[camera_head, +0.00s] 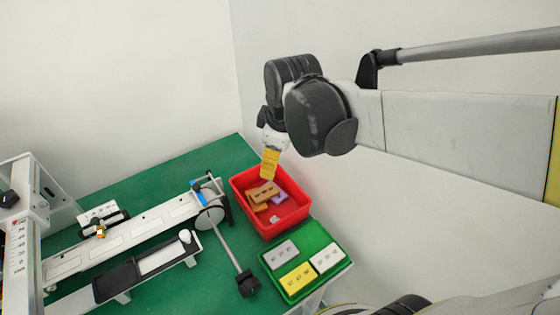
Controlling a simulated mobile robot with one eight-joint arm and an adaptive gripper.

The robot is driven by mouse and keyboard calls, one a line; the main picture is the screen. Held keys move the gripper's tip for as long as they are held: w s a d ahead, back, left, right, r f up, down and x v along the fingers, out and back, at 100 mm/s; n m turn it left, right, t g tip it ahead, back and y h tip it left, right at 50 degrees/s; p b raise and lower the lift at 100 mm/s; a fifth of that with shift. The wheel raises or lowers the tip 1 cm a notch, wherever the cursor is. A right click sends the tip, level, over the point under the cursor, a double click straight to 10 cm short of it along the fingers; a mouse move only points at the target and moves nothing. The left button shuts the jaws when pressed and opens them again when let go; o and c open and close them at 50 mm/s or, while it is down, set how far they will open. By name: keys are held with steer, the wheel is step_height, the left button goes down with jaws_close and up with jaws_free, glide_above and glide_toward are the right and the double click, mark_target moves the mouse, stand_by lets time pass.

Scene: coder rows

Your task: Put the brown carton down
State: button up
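My gripper (272,146) points down at the end of the arm, over the back edge of the red crate (277,231). A yellow-brown carton (269,164) hangs at its fingertips, upright and narrow in this view. The fingers are small and partly hidden, but the carton appears held between them, above the crate floor. Inside the crate lie a tan-brown carton (264,191), another orange-brown piece beside it, a purple carton (279,196) and a small pale piece (275,219).
A green tray (285,273) in front of the crate holds a grey carton (282,253), a yellow carton (297,277) and a white carton (327,257). A long white machine (130,237) and a dark-ended rod (248,284) stand left on the green table (150,176).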

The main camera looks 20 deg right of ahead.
steer(key=s+r+m+t, duration=0.1)
steer(key=s+m+t, duration=0.2)
steer(key=s+m, duration=0.6)
steer(key=shift+s+r+m, duration=0.3)
steer(key=shift+s+r, duration=0.1)
steer(key=shift+s, duration=0.05)
